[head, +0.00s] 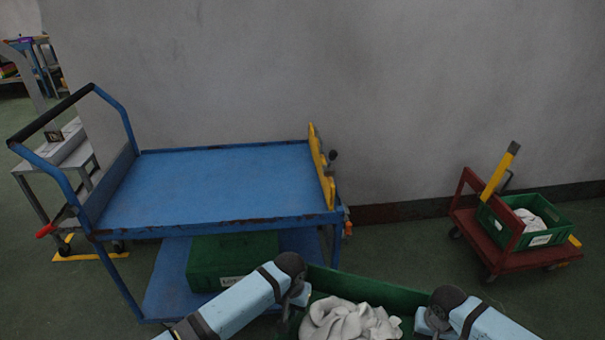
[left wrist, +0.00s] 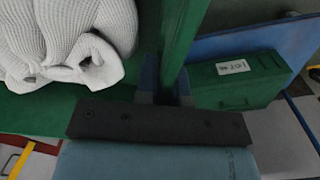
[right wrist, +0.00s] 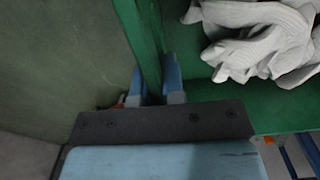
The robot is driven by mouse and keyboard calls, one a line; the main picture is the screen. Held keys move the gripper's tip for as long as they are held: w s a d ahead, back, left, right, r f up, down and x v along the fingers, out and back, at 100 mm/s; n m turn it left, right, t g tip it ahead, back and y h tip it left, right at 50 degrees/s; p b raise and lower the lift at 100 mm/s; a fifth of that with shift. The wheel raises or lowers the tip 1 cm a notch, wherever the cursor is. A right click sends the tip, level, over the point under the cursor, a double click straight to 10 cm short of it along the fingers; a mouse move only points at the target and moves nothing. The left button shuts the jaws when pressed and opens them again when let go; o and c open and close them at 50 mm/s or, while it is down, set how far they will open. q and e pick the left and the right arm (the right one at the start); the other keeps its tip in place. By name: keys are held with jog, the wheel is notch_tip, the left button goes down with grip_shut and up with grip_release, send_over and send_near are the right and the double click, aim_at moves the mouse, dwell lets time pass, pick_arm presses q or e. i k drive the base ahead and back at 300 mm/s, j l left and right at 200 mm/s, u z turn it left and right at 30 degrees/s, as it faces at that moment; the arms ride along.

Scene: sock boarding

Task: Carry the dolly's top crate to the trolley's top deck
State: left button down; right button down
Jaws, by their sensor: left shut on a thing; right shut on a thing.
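My left gripper (head: 297,292) and my right gripper (head: 432,318) are shut on opposite walls of a green crate (head: 372,287) low in the head view. The crate holds pale grey-white socks (head: 350,321). In the left wrist view the left fingers (left wrist: 166,90) clasp the crate wall (left wrist: 181,35). In the right wrist view the right fingers (right wrist: 155,88) clasp the other wall (right wrist: 141,35). The blue trolley's top deck (head: 215,185) is bare, ahead and left of the held crate. The red dolly (head: 520,257) stands at the right with another green crate (head: 555,215) on it.
A green labelled crate (head: 232,265) sits on the trolley's lower deck. A yellow bar (head: 320,165) stands at the top deck's right end, and the push handle (head: 55,110) rises at its left. The wall (head: 380,90) is behind. Floor between trolley and dolly is clear.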

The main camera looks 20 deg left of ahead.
aim_at(209, 187)
jog(key=u, duration=0.8)
